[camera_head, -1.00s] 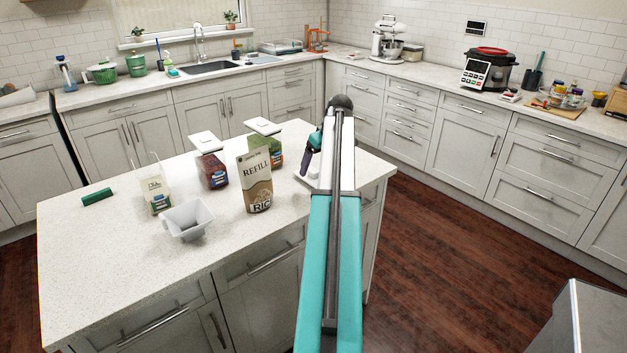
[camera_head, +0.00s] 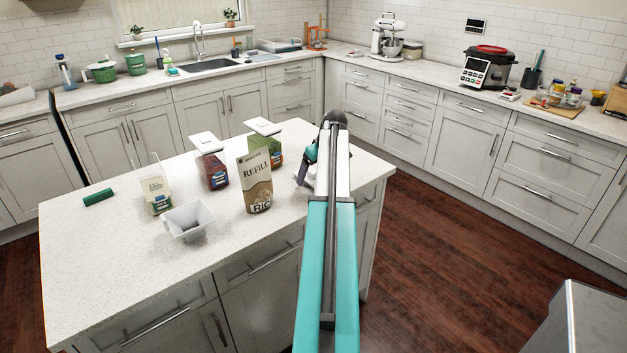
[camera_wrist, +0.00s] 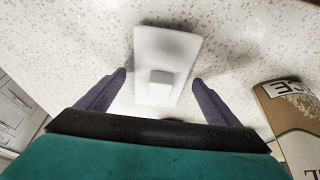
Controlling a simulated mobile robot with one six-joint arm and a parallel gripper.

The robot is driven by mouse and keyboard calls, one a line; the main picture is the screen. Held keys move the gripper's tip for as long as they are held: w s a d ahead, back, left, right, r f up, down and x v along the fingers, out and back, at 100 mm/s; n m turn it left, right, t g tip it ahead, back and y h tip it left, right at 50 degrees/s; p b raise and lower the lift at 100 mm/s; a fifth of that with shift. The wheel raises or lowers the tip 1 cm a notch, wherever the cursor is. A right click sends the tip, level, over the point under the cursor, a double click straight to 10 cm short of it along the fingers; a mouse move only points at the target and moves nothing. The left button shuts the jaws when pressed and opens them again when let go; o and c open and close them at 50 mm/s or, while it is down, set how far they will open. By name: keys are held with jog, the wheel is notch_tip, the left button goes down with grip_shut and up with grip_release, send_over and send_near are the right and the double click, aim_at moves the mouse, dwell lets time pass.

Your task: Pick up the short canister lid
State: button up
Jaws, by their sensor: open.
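The short canister lid (camera_wrist: 165,52) is a white rectangular plate with a raised square knob in its middle. In the wrist view it lies on the speckled counter, between and beyond the tips of my gripper (camera_wrist: 158,78). The purple fingers are open, one to each side of the lid, with nothing held. In the head view my gripper (camera_head: 303,172) is over the right part of the island, and the lid is mostly hidden behind my gripper and arm. An open short canister (camera_head: 157,195) with pale contents stands at the left.
The rice refill bag (camera_head: 255,182) stands left of my gripper. It shows at the right edge of the wrist view (camera_wrist: 292,125). Two lidded canisters (camera_head: 212,168) (camera_head: 277,150) stand behind it. A white funnel-like scoop (camera_head: 187,220) and green cylinder (camera_head: 97,197) sit left. The front-left island top is clear.

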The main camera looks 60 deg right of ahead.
jog(key=c, duration=1.2)
jog(key=shift+r, duration=0.1)
jog(key=shift+r+b, duration=0.65)
jog(key=shift+r, duration=0.95)
jog(key=s+a+b, duration=0.1)
jog(key=s+a, duration=0.2)
jog(key=a, duration=0.1)
jog(key=s+a+r+b, duration=0.1)
jog(key=s+a, duration=0.2)
jog(key=s, duration=0.1)
jog(key=s+a+b, duration=0.1)
jog(key=s+a, duration=0.3)
jog(key=shift+a+r, duration=0.3)
jog(key=shift+a, duration=0.05)
